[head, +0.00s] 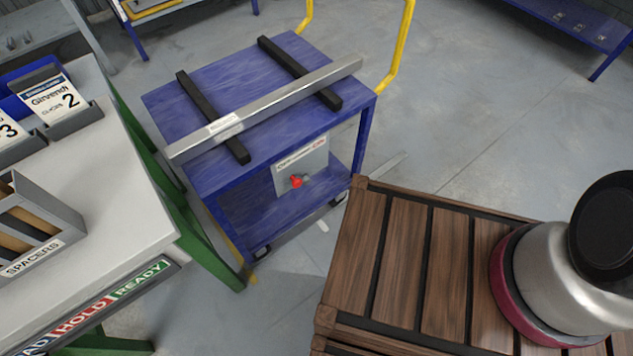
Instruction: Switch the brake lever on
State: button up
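The brake lever (296,181) has a red knob and sits low on a pale plate (315,159) on the near side of a blue cart (205,180). A label runs along the plate's top, with what looks like OFF at its left and ON in red at its right. The knob shows below the label, near the plate's middle; I cannot tell its setting for sure. My gripper is not in view; only a silver and black lower part of my arm shows at the bottom right, apart from the lever.
A long metal bar (290,95) lies across two black strips on the cart's top. A yellow handle (404,45) rises at its far right. A pale workbench (110,170) with green legs stands at left, holding a spacer box (40,222).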

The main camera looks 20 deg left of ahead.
aim_at(298, 181)
jog(key=u, duration=1.3)
jog(key=i, duration=0.05)
